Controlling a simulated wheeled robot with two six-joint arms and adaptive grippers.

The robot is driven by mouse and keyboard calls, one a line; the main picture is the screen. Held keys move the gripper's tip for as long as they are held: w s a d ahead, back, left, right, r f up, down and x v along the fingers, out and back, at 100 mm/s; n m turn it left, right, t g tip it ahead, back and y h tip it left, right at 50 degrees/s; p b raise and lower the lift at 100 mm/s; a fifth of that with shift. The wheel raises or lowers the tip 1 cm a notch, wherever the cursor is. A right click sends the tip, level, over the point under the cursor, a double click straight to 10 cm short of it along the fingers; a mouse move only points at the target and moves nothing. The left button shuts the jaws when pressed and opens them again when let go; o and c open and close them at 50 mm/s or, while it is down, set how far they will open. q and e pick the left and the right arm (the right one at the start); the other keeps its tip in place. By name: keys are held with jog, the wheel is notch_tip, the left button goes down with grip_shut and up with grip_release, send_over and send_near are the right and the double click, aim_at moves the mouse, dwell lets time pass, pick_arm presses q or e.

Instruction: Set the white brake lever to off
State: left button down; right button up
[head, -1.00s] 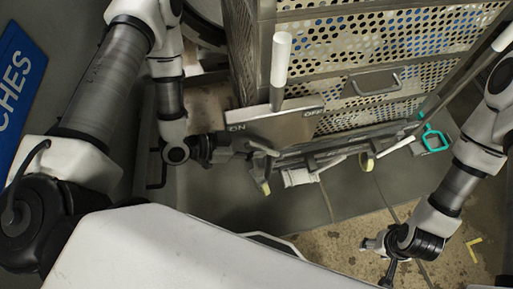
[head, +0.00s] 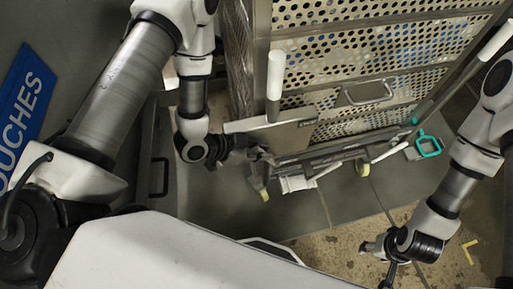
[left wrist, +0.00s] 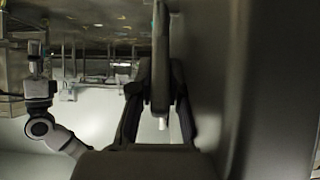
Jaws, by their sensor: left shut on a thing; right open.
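The white-gripped lever (head: 275,72) stands at the upper edge of a grey metal plate (head: 285,137), left of a perforated basket, in the head view. A label shows faintly near the plate's right end; the left end is partly hidden by my arm. My left gripper (head: 262,157) is at the plate's lower edge, below the white grip. In the left wrist view its fingers (left wrist: 160,108) are closed around a grey bar (left wrist: 160,60) with a small white tip below. I cannot tell whether that bar belongs to the lever. My right gripper (head: 372,247) is open and empty, low at the right.
The perforated metal basket (head: 390,52) with a handle (head: 369,91) fills the upper right. A white part (head: 298,184) lies close to my left gripper. A teal loop (head: 429,146) is at the right. Open floor (head: 320,255) lies below.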

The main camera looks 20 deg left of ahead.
pick_arm(q)
jog(key=c, duration=1.1)
grip_release()
jog(key=v, duration=0.7)
jog(key=shift+s+a+r, duration=0.2)
jog(key=shift+a+r, duration=0.05)
jog(key=shift+r, duration=0.05)
